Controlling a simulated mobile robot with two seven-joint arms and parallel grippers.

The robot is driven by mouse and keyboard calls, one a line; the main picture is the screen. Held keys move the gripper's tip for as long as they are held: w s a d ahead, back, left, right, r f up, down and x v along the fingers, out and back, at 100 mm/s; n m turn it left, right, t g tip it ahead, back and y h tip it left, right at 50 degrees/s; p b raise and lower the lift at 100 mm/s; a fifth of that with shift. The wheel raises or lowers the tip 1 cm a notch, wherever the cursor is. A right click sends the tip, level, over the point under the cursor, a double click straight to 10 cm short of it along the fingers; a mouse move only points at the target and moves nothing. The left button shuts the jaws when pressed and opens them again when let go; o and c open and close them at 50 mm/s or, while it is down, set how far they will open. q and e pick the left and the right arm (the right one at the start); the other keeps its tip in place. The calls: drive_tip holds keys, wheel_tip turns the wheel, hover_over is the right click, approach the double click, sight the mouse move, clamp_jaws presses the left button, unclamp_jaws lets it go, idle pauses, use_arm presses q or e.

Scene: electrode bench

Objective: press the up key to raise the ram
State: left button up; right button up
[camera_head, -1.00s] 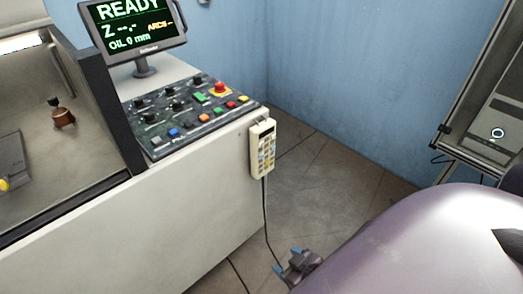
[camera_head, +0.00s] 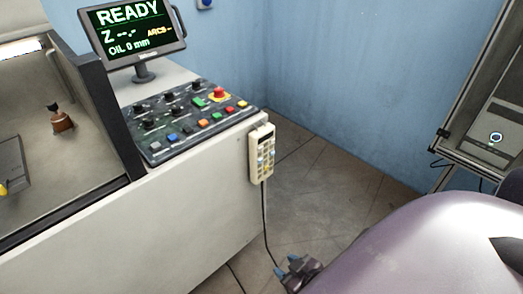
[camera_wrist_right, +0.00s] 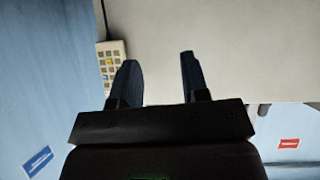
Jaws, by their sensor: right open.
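A beige handheld pendant (camera_head: 261,155) with several small keys hangs on the right end of the machine's cream side, its cable running down. The up key cannot be told apart at this size. The pendant also shows in the right wrist view (camera_wrist_right: 113,66), left of the fingers and partly cut off by the left finger. My right gripper (camera_head: 287,268) is low in the head view, below the pendant and apart from it. In the right wrist view its two dark fingers (camera_wrist_right: 158,80) are spread with nothing between them. My left gripper is not in view.
A control panel (camera_head: 190,122) with knobs, coloured buttons and a red stop button tops the machine. A screen (camera_head: 134,30) above it reads READY. A grey computer unit (camera_head: 495,130) stands in a frame at right. Tiled floor (camera_head: 320,185) lies open between.

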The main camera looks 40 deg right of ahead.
clamp_jaws()
drive_tip(key=shift+w, duration=0.1)
idle(1.3)
